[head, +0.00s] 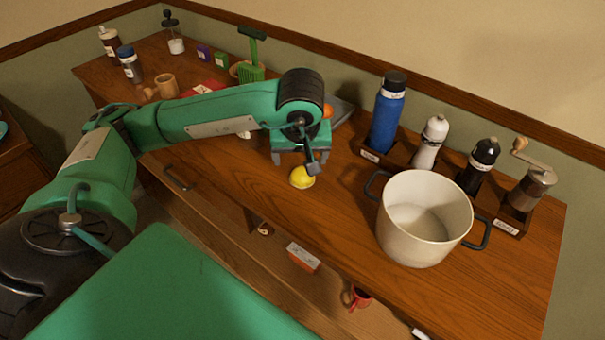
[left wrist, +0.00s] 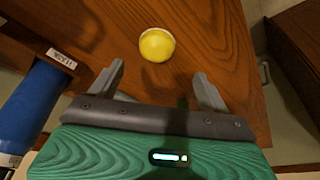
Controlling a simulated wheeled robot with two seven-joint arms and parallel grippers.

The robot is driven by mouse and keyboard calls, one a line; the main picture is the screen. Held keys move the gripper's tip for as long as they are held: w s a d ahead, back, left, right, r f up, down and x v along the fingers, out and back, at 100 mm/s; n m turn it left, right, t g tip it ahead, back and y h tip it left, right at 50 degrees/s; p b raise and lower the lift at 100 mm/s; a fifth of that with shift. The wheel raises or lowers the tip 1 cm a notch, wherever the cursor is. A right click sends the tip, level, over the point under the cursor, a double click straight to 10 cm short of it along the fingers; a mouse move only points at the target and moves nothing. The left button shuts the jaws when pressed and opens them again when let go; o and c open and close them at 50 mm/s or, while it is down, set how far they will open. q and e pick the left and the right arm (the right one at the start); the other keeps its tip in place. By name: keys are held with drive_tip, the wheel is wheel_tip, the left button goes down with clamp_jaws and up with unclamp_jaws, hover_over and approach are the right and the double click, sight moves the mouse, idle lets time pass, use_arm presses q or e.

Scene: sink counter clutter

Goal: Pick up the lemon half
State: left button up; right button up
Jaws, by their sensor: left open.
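The lemon half (head: 302,177) is a small yellow dome on the wooden counter, near its front edge, in the head view. It also shows in the left wrist view (left wrist: 157,45), beyond my fingertips with bare wood around it. My left gripper (head: 297,167) is just above and behind the lemon half in the head view. In the left wrist view its two grey fingers (left wrist: 160,78) are apart with nothing between them. The lemon half appears clear of both fingers. My right gripper is in neither view.
A large cream pot (head: 422,222) stands right of the lemon half. A blue bottle (head: 387,115) and several shakers and mills stand behind it in labelled holders. A grey tray (head: 342,110) with an orange item is behind my gripper. The counter's front edge is close.

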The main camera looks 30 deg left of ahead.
sight(302, 172)
use_arm(q)
drive_tip(key=x, duration=0.2)
drive_tip(key=shift+f, duration=0.25)
drive_tip(key=x, duration=0.2)
drive_tip(key=p+x, duration=0.1)
drive_tip(key=x, duration=0.1)
drive_tip(key=shift+w+d, duration=0.15)
drive_tip(key=shift+w, duration=0.1)
drive_tip(key=shift+w+f, duration=0.15)
drive_tip(key=shift+f, duration=0.4)
drive_tip(key=c, duration=1.1)
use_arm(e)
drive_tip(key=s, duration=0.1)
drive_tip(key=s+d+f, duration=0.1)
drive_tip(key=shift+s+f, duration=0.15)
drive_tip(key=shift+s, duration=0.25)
use_arm(q)
drive_tip(key=shift+r, duration=0.1)
